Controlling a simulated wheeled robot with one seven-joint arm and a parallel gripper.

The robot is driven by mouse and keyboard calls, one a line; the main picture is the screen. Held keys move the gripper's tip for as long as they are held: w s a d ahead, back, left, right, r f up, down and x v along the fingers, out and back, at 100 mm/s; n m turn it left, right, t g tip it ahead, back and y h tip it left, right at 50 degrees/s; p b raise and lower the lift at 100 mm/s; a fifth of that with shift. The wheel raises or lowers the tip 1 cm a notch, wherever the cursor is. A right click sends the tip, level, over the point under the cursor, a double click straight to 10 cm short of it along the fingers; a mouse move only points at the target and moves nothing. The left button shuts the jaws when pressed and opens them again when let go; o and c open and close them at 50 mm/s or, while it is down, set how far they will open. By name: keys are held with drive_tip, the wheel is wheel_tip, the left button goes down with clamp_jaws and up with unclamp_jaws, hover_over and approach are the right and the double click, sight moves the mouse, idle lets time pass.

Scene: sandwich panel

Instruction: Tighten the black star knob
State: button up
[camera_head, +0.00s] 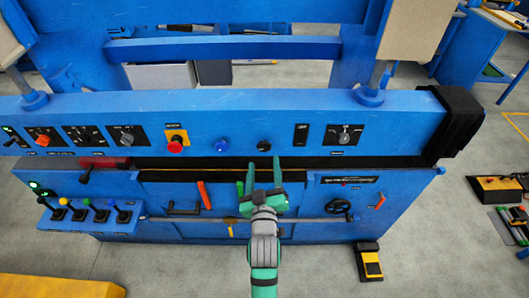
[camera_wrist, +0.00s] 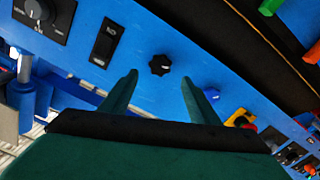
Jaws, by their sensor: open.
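The black star knob (camera_head: 264,145) sits on the blue front panel, right of a blue knob. In the wrist view the star knob (camera_wrist: 160,65) has several lobes and lies ahead of the fingertips, roughly midway between them. My gripper (camera_head: 259,168) is green, open and empty, with its fingers just below the star knob in the head view. In the wrist view my gripper's fingertips (camera_wrist: 160,82) are apart, one on each side of the knob's line, and do not appear to touch it. How tight the knob is cannot be seen.
The blue knob (camera_head: 221,145) and a red mushroom button on a yellow plate (camera_head: 177,139) are to the left. A black switch (camera_head: 301,134) and a rotary dial (camera_head: 343,135) are to the right. A handwheel (camera_head: 339,208) and lever with red handle (camera_head: 204,195) are below.

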sight(264, 147)
drive_tip(key=w, duration=0.6)
drive_tip(key=shift+w, duration=0.3)
drive_tip(key=c, duration=1)
